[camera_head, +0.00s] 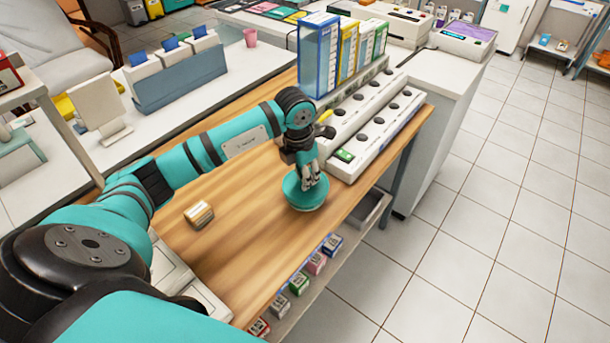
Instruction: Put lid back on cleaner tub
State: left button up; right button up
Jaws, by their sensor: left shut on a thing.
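A round teal tub (305,206) stands on the wooden tabletop (247,220), near its right edge. My left gripper (311,184) points down at the tub's top, with its fingertips within the tub's rim outline. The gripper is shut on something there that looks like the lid. The fingers and the similar teal colours hide where lid and tub part, so I cannot tell whether the lid is seated or just above. My right gripper is not in view.
Long white racks with dark round slots (368,120) stand just behind the gripper. Upright blue, yellow and green folders (320,55) are beyond them. A small tan-and-white block (199,214) lies to the left. Small boxes (316,263) sit on a shelf below the table edge.

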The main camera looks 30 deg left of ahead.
pick_arm(q)
jog(key=o, duration=1.3)
jog(key=shift+c, duration=0.2)
jog(key=shift+r+p, duration=2.3)
jog(key=shift+r, duration=1.25)
jog(key=shift+c, duration=0.3)
grip_shut()
